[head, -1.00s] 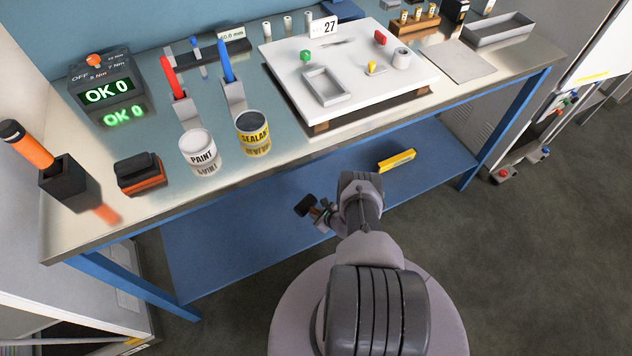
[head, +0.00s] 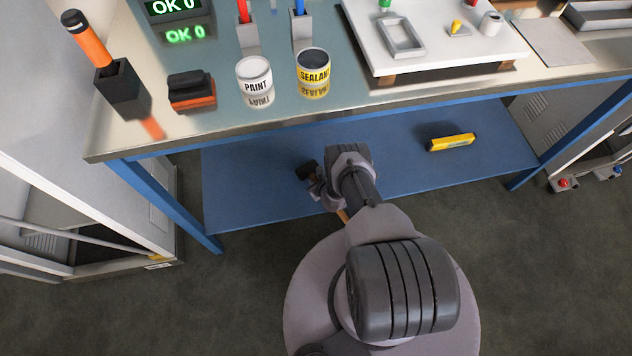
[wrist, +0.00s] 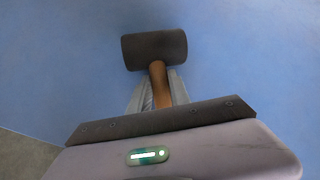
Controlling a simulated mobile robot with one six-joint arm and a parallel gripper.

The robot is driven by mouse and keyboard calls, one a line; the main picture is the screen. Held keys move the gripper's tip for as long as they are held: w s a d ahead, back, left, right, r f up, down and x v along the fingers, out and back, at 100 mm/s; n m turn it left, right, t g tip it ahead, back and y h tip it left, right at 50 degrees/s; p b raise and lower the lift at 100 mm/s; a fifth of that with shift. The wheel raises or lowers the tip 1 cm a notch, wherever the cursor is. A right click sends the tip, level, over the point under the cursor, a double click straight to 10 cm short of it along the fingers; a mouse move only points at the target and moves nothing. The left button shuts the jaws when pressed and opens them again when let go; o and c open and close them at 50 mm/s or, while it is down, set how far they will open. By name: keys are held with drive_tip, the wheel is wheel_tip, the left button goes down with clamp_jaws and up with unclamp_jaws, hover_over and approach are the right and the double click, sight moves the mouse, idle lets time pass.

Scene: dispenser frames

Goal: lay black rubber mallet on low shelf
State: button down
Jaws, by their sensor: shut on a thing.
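The black rubber mallet shows in the wrist view with its dark head (wrist: 155,49) just beyond the fingertips and its brown handle between them. My gripper (wrist: 158,90) is shut on the handle. In the head view the mallet's dark head (head: 306,170) shows left of my wrist, and a bit of the handle shows below it. My gripper (head: 322,186) is partly hidden by my arm there. The low shelf (head: 250,185) is the blue board under the workbench. The mallet is over its front part; I cannot tell whether it touches the shelf.
Blue legs (head: 165,200) stand at both ends. The shelf's left part is clear.

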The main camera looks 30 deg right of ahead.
drive_tip(key=c, duration=1.2)
unclamp_jaws()
drive_tip(key=shift+r, duration=0.1)
drive_tip(key=p+v, duration=0.7)
drive_tip(key=v, duration=0.5)
